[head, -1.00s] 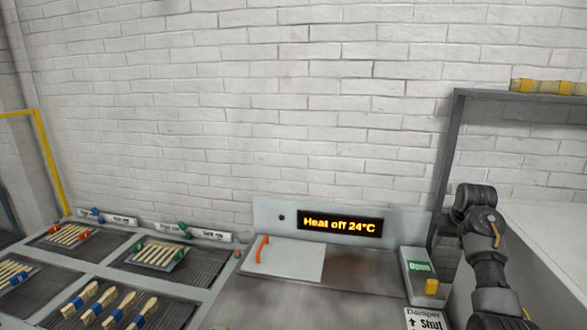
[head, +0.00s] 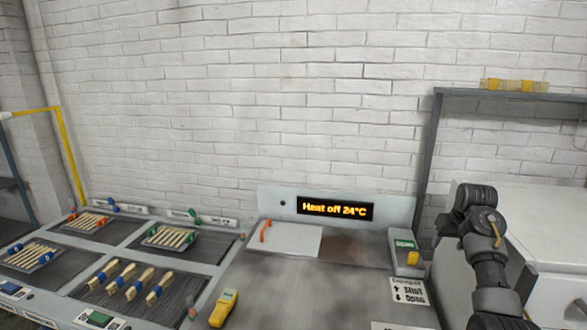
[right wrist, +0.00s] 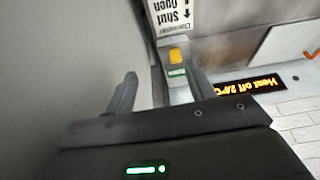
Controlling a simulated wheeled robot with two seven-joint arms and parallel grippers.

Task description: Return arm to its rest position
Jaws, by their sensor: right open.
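My right arm (head: 482,245) stands up at the right of the head view, in front of the white cabinet. Its fingers cannot be made out there. In the right wrist view my right gripper (right wrist: 162,76) is open, with two dark fingers apart and nothing between them. Beyond the fingers, that view shows the damper label (right wrist: 172,18) and the small box with a yellow lever (right wrist: 178,55). The same box (head: 405,252) and label (head: 408,291) show on the press bench in the head view. My left gripper is not in view.
The press display (head: 337,208) reads "Heat off 24°C". A white plate (head: 292,240) with an orange handle lies before it. Trays of spoons (head: 170,237) and several loose blue-marked brushes or spoons (head: 130,280) lie left. A yellow handheld device (head: 223,308) is at the front. A grey shelf (head: 500,94) stands right.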

